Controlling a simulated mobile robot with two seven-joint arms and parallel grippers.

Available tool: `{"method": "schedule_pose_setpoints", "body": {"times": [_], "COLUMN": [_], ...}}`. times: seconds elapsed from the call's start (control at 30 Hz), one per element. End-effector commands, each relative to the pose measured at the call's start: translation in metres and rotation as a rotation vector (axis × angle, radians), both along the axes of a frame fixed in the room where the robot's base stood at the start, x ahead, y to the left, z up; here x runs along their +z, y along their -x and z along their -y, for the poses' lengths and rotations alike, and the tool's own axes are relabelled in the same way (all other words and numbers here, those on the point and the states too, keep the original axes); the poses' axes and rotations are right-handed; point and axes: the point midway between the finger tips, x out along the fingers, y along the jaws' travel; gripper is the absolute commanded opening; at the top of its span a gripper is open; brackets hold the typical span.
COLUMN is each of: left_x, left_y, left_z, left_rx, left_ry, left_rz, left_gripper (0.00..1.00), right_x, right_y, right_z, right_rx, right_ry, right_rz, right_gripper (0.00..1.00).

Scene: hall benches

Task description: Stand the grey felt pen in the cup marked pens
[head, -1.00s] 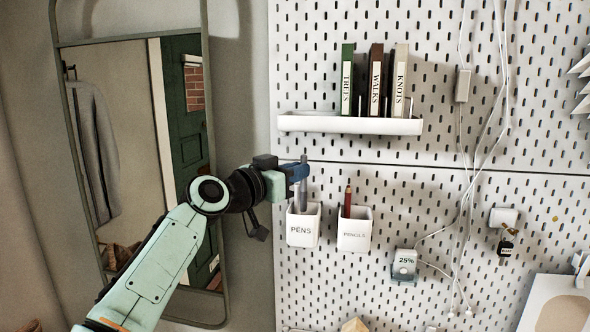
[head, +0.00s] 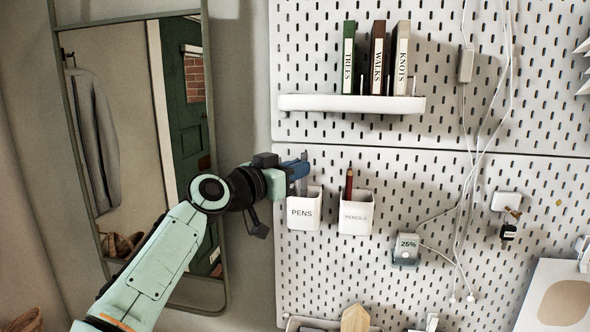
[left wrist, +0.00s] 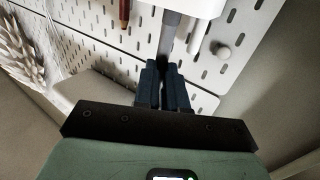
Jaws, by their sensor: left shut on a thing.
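The grey felt pen (head: 303,184) is upright in my left gripper (head: 300,170), which is shut on it just above the white cup marked PENS (head: 304,216). The pen's lower part reaches the cup's mouth and its lower end is hidden by the cup's front wall. In the left wrist view, the grey pen (left wrist: 170,33) runs from the dark fingertips of my left gripper (left wrist: 166,78) to the white cup (left wrist: 195,7). My right gripper is not in view.
A white cup marked PENCILS (head: 356,216) holding a red pencil (head: 349,184) hangs close to the right. Above is a white shelf (head: 350,104) with three books. A 25% device (head: 407,246) and hanging cables are farther right. A mirror (head: 125,120) stands left.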

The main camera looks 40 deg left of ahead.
Motion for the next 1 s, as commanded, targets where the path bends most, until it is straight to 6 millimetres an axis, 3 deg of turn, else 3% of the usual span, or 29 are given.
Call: {"method": "schedule_pose_setpoints", "body": {"times": [0.1,0.2,0.23,0.63,1.0], "left_x": [0.0,0.0,0.0,0.0,-0.003], "left_y": [0.0,0.0,0.0,0.01,0.087], "left_z": [0.0,0.0,0.0,-0.001,-0.002], "left_rx": [0.0,0.0,0.0,0.0,0.002], "left_ry": [0.0,0.0,0.0,0.002,0.001], "left_rz": [0.001,0.0,0.0,0.001,0.002], "left_gripper": [0.0,0.37,0.4,0.4,0.4], "right_x": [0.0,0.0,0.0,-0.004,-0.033], "right_y": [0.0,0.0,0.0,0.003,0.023], "right_z": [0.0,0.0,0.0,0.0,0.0], "right_rx": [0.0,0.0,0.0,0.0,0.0], "right_ry": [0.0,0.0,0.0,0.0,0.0], "right_rz": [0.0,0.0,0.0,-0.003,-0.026], "right_gripper": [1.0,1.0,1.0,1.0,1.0]}}
